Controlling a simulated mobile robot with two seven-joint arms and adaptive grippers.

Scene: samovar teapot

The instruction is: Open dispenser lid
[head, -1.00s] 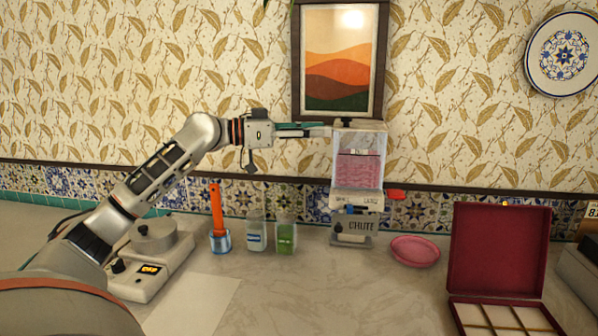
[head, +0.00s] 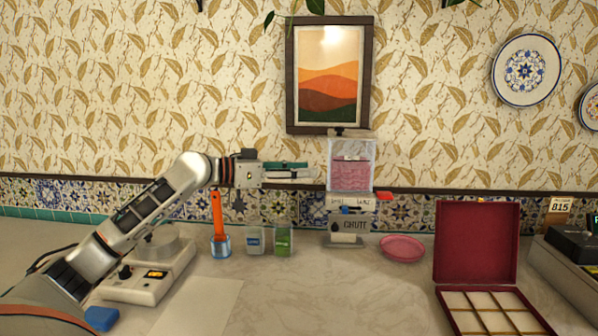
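The dispenser (head: 351,176) stands against the back wall, a clear box of pink contents above a white base marked CHUTE. Its lid (head: 358,134) appears to lie flat across the top, with a small dark knob at its left. My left gripper (head: 310,171) is left of the clear box, below lid level, with its fingers pointing right. The fingers look apart with nothing between them. A small gap shows between the fingertips and the box, though depth is hard to judge. My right gripper is not in view.
An orange-handled tool in a blue cup (head: 220,245) and two small jars (head: 284,242) stand left of the dispenser. A pink dish (head: 403,248) and an open red box (head: 477,243) are to its right. A scale-like device (head: 150,285) sits under my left arm.

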